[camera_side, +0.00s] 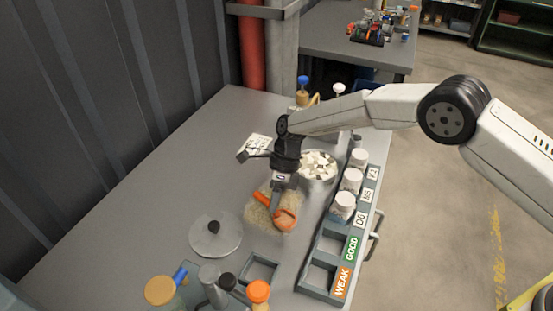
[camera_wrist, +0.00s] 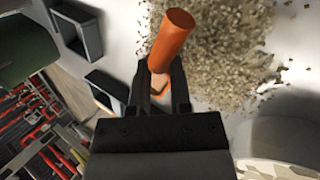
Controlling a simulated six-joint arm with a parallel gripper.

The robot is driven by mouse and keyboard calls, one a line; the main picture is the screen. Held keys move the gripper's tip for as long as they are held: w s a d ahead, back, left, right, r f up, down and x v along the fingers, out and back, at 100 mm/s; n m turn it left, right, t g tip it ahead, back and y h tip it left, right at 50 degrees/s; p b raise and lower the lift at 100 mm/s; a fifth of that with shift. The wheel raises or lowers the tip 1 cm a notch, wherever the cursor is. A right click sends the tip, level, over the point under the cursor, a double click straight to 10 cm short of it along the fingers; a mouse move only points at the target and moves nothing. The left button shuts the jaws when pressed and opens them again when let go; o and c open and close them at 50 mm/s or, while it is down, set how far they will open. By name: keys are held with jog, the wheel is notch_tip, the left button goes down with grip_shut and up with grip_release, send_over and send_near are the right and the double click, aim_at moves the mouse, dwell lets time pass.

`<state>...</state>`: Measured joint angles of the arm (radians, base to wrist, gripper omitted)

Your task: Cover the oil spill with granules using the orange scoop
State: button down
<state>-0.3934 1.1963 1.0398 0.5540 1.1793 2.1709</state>
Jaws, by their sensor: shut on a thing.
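The orange scoop (camera_side: 285,218) is held low over the bench, and its handle also shows in the wrist view (camera_wrist: 171,36). My gripper (camera_side: 284,183) is shut on the scoop, with its two dark fingers (camera_wrist: 159,84) on either side of it. Tan granules (camera_side: 257,214) lie in a loose patch on the bench under and beside the scoop. In the wrist view the granules (camera_wrist: 222,45) spread to the right of the handle, with scattered grains around the edge. No dark oil shows; the surface under the granules is hidden. I cannot tell whether the scoop holds granules.
A bowl of white pieces (camera_side: 318,167) stands just behind my gripper. A rack (camera_side: 312,272) with white-capped bottles runs along the right edge. The bench's back left is clear.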

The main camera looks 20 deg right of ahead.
jog(key=shift+s+a, duration=2.45)
jog(key=shift+s, duration=0.05)
jog(key=shift+s+d, duration=0.6)
jog(key=shift+d, duration=0.35)
jog(key=shift+w+d, duration=4.55)
jog(key=shift+w, duration=0.05)
jog(key=shift+d, duration=0.2)
jog(key=shift+s+d, duration=0.55)
jog(key=shift+s, duration=0.35)
jog(key=shift+s+a, duration=4.5)
jog(key=shift+a, duration=0.15)
jog(key=shift+s+a+r, duration=0.1)
jog(key=shift+r, duration=0.05)
notch_tip(320, 180, up, 8)
jog(key=shift+f, duration=0.2)
